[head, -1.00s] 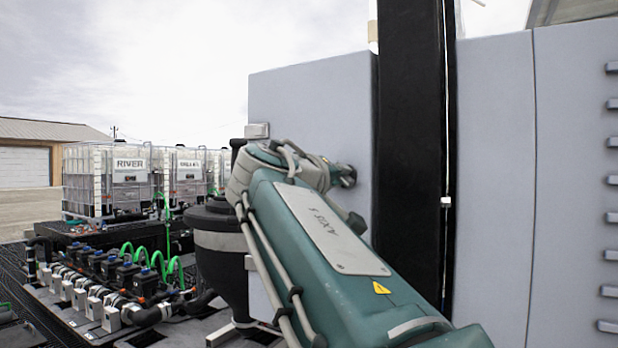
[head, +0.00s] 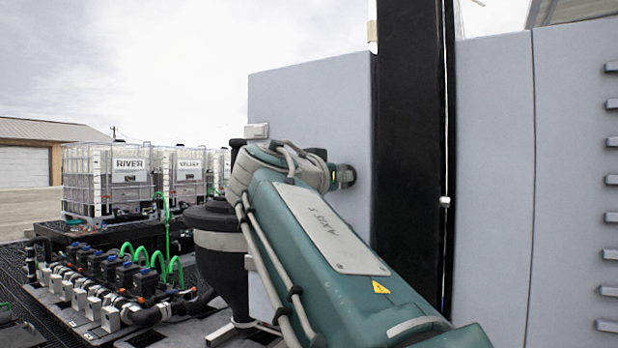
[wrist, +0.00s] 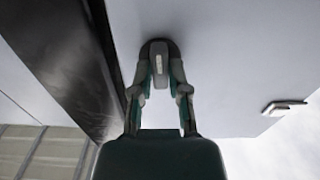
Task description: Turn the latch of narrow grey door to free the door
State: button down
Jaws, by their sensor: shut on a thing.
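The narrow grey door (head: 310,95) is a flat pale panel behind my arm, left of a black post in the head view. It looks closed there. In the wrist view the door (wrist: 225,60) fills the upper right. Its latch (wrist: 160,57) is a small light grey handle on a dark rounded base, standing upright in that picture. My gripper (wrist: 160,80) has one finger on each side of the handle and is shut on it.
The black post (head: 410,150) stands right beside the door. A small bracket (head: 257,131) sits at the door's left edge. A dark hopper (head: 215,240), pipework and white tanks (head: 110,180) stand to the left.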

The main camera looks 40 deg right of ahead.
jog(key=shift+w+f+m, duration=0.15)
jog(key=shift+f+m, duration=0.15)
jog(key=shift+m, duration=0.1)
jog(key=c, duration=0.6)
grip_release()
jog(key=shift+d+r, duration=0.1)
jog(key=shift+r, duration=0.05)
jog(key=v, duration=1.2)
